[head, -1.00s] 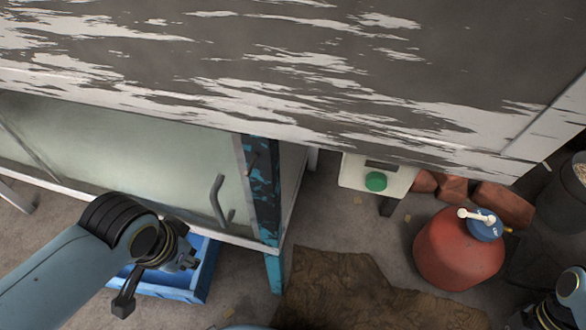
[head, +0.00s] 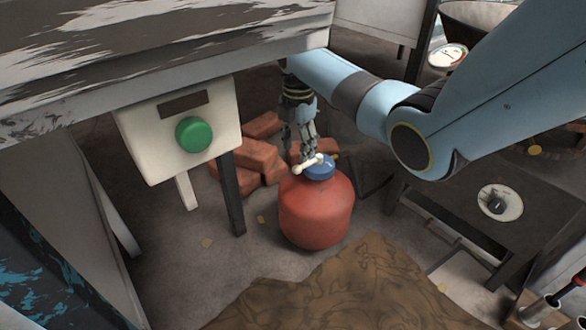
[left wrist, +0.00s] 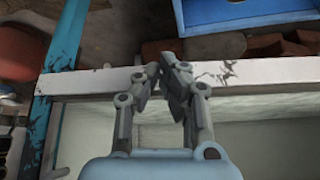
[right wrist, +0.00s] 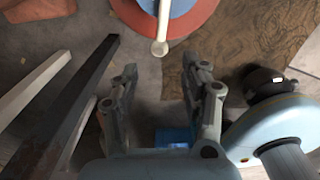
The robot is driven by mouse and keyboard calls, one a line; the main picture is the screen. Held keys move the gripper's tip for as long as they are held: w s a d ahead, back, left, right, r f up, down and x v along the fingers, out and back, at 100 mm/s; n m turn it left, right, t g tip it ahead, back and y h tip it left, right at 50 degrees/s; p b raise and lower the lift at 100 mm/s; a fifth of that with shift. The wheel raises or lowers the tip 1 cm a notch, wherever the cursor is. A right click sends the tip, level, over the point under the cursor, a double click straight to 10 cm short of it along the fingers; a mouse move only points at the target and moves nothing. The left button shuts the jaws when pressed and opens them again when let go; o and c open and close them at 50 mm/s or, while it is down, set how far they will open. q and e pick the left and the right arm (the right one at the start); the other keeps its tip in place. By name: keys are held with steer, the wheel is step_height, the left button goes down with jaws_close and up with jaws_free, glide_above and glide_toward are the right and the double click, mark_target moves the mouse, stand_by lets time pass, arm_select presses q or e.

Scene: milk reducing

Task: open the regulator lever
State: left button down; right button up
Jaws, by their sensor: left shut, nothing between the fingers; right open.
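The red gas cylinder (head: 316,212) stands on the floor with a blue regulator (head: 321,168) on top. The white regulator lever (head: 306,164) sticks out to the left from the regulator. My right gripper (head: 303,155) points down just behind and above the lever; in the head view I cannot tell if it touches. In the right wrist view, the gripper (right wrist: 163,85) is open and empty. The lever's round end (right wrist: 159,47) lies just beyond the gap between its fingertips. My left gripper (left wrist: 160,72) is shut and empty, over a white beam (left wrist: 100,80) in the left wrist view.
Bricks (head: 262,160) lie behind and left of the cylinder. A white box with a green button (head: 194,134) stands at left under the worn table (head: 150,50). A dark low table (head: 540,215) is at right. A brown cloth (head: 340,290) lies in front.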

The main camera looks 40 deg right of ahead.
mark_target(297, 166)
step_height(297, 166, down, 4)
steer(key=shift+s+r+b, duration=0.1)
steer(key=shift+r+b, duration=0.15)
steer(key=shift+b, duration=0.6)
steer(key=shift+f+b, duration=0.4)
steer(key=shift+f, duration=0.3)
arm_select(q)
steer(key=shift+s+d+f+t+b, duration=0.1)
steer(key=shift+s+f+t+b, duration=0.1)
steer(key=shift+f+t, duration=0.9)
steer(key=shift+s+d+f+t+b, duration=0.1)
steer(key=shift+f+t+b, duration=0.05)
steer(key=shift+f+t, duration=0.9)
arm_select(e)
steer(key=shift+f, duration=0.5)
arm_select(q)
steer(key=shift+w+r, duration=0.1)
steer(key=shift+r, duration=0.05)
arm_select(e)
steer(key=c, duration=0.7)
arm_select(q)
steer(key=shift+a, duration=0.2)
arm_select(e)
jaws_close()
